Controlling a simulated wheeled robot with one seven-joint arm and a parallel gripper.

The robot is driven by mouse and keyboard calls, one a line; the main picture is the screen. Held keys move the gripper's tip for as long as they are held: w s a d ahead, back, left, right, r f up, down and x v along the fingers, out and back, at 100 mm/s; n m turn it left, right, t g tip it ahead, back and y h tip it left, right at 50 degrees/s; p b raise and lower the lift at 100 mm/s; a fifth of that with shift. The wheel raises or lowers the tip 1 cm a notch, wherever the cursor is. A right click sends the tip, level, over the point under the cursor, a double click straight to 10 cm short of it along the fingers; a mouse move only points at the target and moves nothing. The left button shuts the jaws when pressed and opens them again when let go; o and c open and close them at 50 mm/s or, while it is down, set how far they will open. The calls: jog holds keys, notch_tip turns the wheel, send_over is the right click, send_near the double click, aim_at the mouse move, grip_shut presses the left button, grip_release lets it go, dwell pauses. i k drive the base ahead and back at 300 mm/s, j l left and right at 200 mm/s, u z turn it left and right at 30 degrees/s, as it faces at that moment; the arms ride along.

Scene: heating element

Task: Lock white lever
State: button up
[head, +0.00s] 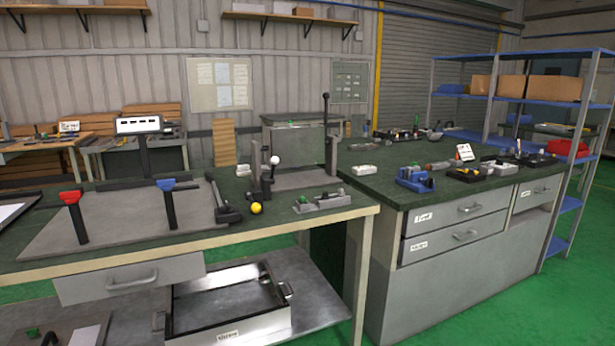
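The lever with a round white knob (275,160) belongs to a small dark fixture (262,188) near the back right of the left bench. The knob is at its top; whether the lever is locked I cannot tell at this size. A taller dark upright handle (327,130) stands to its right on a grey base plate. A yellow ball (256,208) is in front of the fixture. My gripper does not show in the head view.
A red-topped handle (70,197) and a blue-topped handle (166,184) stand on a grey plate on the left bench. A grey block (322,202) sits near that bench's right edge. The right workbench (395,190) holds several small parts. Green floor is open at lower right.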

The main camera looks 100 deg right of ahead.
aim_at(274, 160)
jog(key=z, duration=3.7)
jog(key=l+u, duration=0.2)
jog(key=l, duration=0.45)
